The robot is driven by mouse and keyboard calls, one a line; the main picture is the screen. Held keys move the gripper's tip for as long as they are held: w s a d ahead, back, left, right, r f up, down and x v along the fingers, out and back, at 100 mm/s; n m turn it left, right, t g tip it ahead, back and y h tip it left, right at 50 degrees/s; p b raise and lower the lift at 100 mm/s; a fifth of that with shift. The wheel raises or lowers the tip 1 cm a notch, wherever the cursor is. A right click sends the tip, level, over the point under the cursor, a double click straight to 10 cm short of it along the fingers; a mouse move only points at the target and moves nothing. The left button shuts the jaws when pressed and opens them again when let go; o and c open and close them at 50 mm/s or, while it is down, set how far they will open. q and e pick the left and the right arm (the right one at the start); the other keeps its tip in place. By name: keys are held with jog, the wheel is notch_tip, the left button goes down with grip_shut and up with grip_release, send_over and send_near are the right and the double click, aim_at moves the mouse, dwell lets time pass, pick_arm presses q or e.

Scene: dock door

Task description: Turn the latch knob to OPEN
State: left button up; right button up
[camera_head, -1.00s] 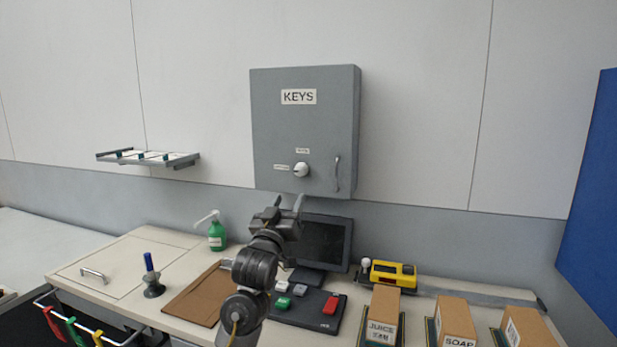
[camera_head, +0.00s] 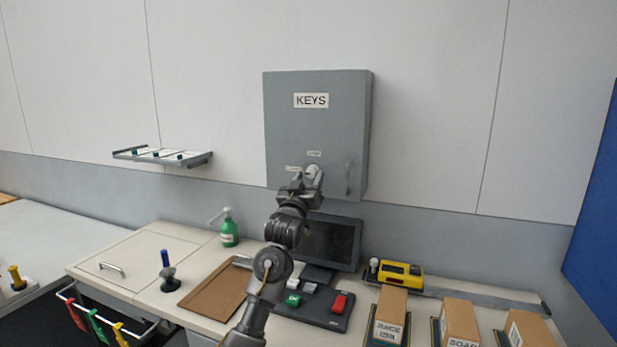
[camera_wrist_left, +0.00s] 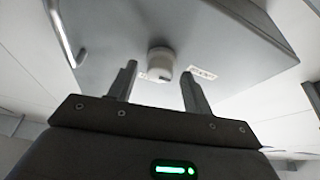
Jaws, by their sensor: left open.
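The latch knob (camera_head: 312,171) is a round white knob on the front of the grey KEYS cabinet (camera_head: 318,127). Small labels sit above it and to its left, too small to read. My left gripper (camera_head: 313,178) is open just below and in front of the knob in the head view. In the left wrist view the knob (camera_wrist_left: 160,63) lies ahead, between the two open fingers (camera_wrist_left: 157,85) and beyond their tips, with a dark mark on its rim. The knob's lower part is partly hidden by the gripper in the head view. My right gripper is not in view.
The cabinet's handle (camera_head: 348,177) is right of the knob. A shelf (camera_head: 160,156) juts from the wall at left. Below stand a monitor (camera_head: 332,243), a green bottle (camera_head: 229,229), a yellow device (camera_head: 397,273) and several cardboard boxes (camera_head: 392,307).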

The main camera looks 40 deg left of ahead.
pick_arm(q)
jog(key=shift+c, duration=0.9)
jog(key=c, duration=0.8)
